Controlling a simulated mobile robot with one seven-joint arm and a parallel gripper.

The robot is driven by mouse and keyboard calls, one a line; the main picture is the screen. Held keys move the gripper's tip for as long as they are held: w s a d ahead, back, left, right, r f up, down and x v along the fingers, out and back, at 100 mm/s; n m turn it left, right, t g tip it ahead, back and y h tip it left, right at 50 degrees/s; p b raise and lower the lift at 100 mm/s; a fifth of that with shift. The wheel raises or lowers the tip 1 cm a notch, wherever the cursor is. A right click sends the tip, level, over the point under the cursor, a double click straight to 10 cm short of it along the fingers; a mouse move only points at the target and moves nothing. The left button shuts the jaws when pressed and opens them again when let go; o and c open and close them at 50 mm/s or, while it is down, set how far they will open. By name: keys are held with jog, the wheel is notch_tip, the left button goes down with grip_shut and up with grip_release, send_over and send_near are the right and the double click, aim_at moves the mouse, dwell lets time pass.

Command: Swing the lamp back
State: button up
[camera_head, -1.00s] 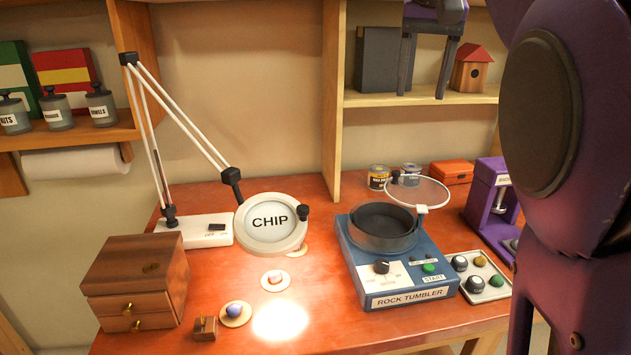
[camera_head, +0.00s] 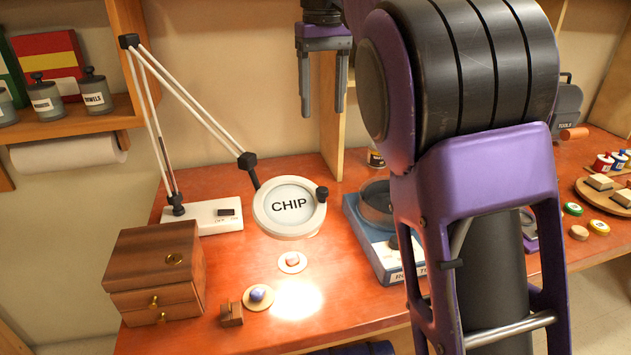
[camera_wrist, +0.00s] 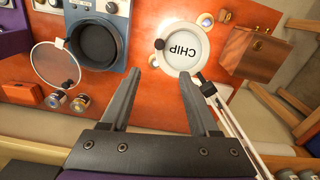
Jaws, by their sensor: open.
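The lamp has a round white head (camera_head: 290,207) with a magnifying lens reading "CHIP" and a dark knob (camera_head: 321,194) on its right rim. Its white jointed arm (camera_head: 192,105) rises from a white base (camera_head: 206,217) on the bench's left. The head hangs over the bench, and a bright spot shows below it. My gripper (camera_head: 321,115) is open and empty, pointing down above and behind the lamp head, apart from it.
A blue rock tumbler (camera_head: 384,252) stands right of the lamp, partly hidden by my arm. A wooden box (camera_head: 155,270) stands to the left. Small stones on discs (camera_head: 292,262) lie below the lamp. A round wooden board (camera_head: 588,195) with items is at far right.

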aim_at(322, 189)
notch_tip(322, 189, down, 17)
jog(key=shift+r, duration=0.1)
dwell(0.3)
grip_shut()
dwell(0.3)
dwell(1.2)
